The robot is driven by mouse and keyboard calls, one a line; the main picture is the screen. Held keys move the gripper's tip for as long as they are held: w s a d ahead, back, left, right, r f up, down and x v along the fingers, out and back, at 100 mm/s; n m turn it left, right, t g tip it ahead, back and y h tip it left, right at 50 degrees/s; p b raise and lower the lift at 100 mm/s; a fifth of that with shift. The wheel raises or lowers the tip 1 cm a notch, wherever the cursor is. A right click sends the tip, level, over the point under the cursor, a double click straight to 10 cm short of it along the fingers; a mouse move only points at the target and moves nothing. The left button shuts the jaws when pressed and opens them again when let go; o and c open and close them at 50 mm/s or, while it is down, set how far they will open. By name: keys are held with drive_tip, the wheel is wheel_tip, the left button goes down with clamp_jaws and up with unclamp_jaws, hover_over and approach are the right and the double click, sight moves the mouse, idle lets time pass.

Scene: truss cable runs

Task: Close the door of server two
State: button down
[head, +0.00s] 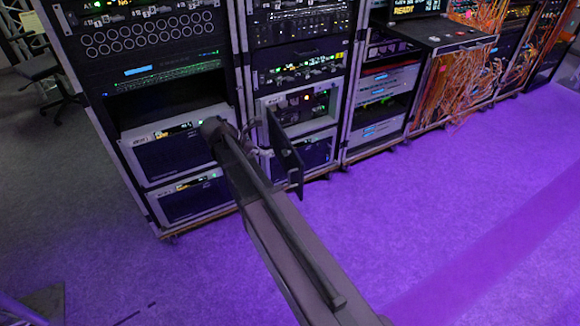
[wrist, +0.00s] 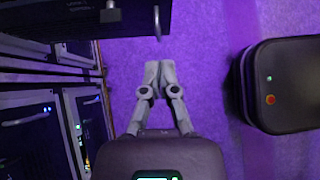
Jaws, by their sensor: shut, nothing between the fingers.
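The open door (head: 285,152) is a dark panel standing out from the server (head: 312,105) with lit displays, low in the middle rack. It also shows as a dark panel (wrist: 125,12) with a pale handle at the top of the wrist view. My gripper (head: 266,152) is just left of the door in the head view, at the end of my arm. In the wrist view my gripper (wrist: 158,72) has its fingertips together and empty, pointing toward the door's handle, with a small apparent gap. I cannot tell whether they touch the door.
The left rack (head: 165,95) holds closed server fronts (head: 185,200) beside my arm. More racks with orange cables (head: 455,85) stand to the right. The purple floor (head: 430,210) in front is clear. A chair (head: 45,70) stands at far left.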

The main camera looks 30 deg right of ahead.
idle(0.4)
drive_tip(key=b, duration=0.7)
approach(299, 163)
drive_tip(key=x, duration=0.6)
drive_tip(key=shift+a+f, duration=0.35)
drive_tip(key=shift+a, duration=0.1)
drive_tip(key=shift+d, duration=0.65)
